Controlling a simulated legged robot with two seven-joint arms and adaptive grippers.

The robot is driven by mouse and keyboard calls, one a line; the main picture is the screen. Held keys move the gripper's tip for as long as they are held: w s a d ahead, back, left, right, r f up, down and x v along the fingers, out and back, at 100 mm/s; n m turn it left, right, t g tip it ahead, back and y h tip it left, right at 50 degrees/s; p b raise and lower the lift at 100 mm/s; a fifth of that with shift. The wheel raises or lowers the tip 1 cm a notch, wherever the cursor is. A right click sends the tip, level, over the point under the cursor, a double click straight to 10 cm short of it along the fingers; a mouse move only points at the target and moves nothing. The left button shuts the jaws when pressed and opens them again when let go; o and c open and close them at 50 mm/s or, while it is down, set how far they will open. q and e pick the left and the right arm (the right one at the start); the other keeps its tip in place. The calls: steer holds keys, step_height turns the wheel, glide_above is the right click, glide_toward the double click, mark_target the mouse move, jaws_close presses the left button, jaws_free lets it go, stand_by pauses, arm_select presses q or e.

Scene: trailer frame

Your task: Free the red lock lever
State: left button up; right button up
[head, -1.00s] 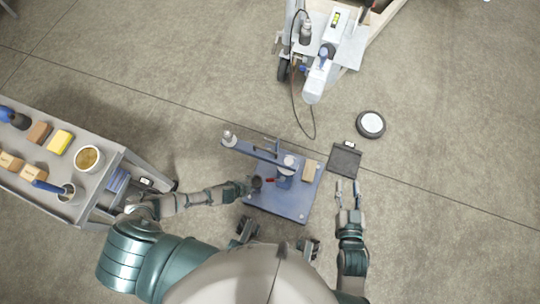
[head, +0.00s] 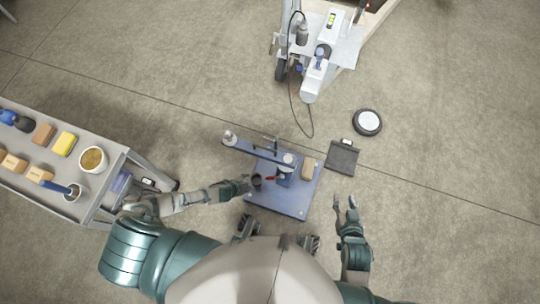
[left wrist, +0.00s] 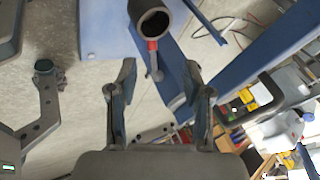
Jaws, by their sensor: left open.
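The red lock lever (head: 271,178) is a small red piece on the blue fixture (head: 292,207), beside a dark round tube (head: 257,180). In the left wrist view the lever (left wrist: 153,50) hangs below the tube's open mouth (left wrist: 152,20), with a grey end. My left gripper (head: 249,184) is at the fixture's left edge, just left of the tube. In the left wrist view my left gripper (left wrist: 160,85) is open, and the lever's grey end shows between its fingertips with no visible contact. My right gripper (head: 345,202) is open and empty, right of the fixture.
A dark flat pad (head: 342,158) and a round disc (head: 367,122) are on the floor. A grey cart (head: 118,160) stands left.

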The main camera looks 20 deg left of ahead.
stand_by(0.5)
arm_select(q)
steer(key=v, duration=1.2)
steer(key=shift+c, duration=0.3)
